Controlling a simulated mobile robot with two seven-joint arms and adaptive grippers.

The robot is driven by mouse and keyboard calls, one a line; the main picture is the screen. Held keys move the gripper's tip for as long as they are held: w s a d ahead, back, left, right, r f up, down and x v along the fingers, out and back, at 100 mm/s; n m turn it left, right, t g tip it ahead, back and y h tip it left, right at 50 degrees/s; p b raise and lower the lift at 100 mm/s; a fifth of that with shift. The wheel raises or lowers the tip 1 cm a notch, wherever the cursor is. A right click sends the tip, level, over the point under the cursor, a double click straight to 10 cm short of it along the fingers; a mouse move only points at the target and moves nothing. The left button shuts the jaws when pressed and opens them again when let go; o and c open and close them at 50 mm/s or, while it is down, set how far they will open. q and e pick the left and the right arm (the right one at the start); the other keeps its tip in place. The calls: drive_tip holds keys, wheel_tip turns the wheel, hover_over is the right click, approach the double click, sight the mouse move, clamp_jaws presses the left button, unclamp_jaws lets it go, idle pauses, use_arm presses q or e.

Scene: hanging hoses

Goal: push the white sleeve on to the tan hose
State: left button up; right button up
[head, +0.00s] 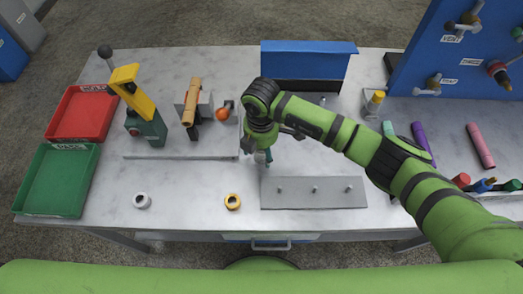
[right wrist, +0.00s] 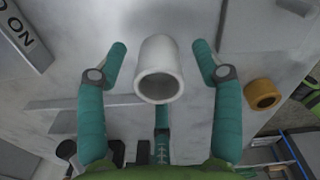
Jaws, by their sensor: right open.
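The tan hose (head: 193,98) stands tilted in a grey and black holder at the back left of the table. My right gripper (head: 263,157) is over the table, right of the hose. In the right wrist view the gripper (right wrist: 158,55) is open, with one teal finger on each side of a white sleeve (right wrist: 161,73); neither finger visibly touches it. In the head view the gripper hides the place between its fingers. A white ring-shaped piece (head: 142,201) lies at the front left; I cannot tell if it is the same sleeve. My left gripper is out of view.
A yellow-orange ring (head: 232,202) lies near the front edge. A grey plate with pegs (head: 335,202) is right of the gripper. A green and yellow tool (head: 146,125), red tray (head: 62,112) and green tray (head: 40,178) are left. A blue panel (head: 450,75) stands right.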

drive_tip(key=c, duration=1.1)
drive_tip(key=shift+c, duration=0.7)
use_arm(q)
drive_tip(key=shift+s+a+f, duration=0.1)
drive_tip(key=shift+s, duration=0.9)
use_arm(e)
drive_tip(key=shift+r, duration=0.1)
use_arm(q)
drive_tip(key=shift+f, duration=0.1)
use_arm(e)
drive_tip(key=shift+r, duration=0.1)
